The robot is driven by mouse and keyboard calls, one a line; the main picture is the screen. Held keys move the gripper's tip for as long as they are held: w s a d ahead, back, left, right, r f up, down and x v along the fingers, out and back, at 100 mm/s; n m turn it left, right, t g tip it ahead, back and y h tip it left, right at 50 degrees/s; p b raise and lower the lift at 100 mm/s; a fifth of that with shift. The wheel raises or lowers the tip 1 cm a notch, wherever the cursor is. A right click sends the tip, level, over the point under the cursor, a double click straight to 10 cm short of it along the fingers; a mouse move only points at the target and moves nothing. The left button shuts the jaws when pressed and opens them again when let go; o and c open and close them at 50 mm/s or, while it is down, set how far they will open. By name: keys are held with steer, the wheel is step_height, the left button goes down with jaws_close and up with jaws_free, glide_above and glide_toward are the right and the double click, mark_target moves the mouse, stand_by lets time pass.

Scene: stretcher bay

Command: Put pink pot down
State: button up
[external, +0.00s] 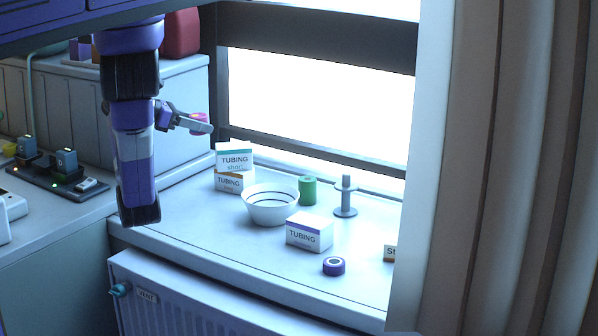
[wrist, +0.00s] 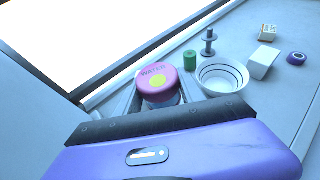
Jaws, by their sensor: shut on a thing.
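The pink pot (wrist: 158,83) is in my gripper, its pink lid marked "WATER" with a yellow dot facing the wrist camera. In the external view only a small pink part of the pot (external: 199,117) shows past the fingers. My gripper (external: 201,126) is shut on the pot and holds it in the air, above the height of the boxes, at the left end of the white sill (external: 189,231). The pot's lower part is mostly hidden in the wrist view.
On the sill stand stacked tubing boxes (external: 234,160), a white bowl (external: 270,206), a green cylinder (external: 308,190), a grey peg stand (external: 345,197), another tubing box (external: 309,232) and a purple ring (external: 333,266). The sill's front left is clear. A curtain (external: 500,170) covers the right.

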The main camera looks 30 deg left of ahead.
steer(key=w+d+f+m+g+h, duration=0.2)
steer(key=d, duration=0.8)
steer(key=w+d+f+m+g+h, duration=0.1)
steer(key=d+m+h, duration=0.1)
steer(key=d, duration=0.7)
step_height(320, 180, up, 3)
glide_above(380, 288)
step_height(380, 288, down, 20)
steer(key=shift+r+b, duration=0.2)
steer(key=shift+b, duration=0.4)
steer(key=shift+f, duration=0.15)
steer(key=o, duration=1.4)
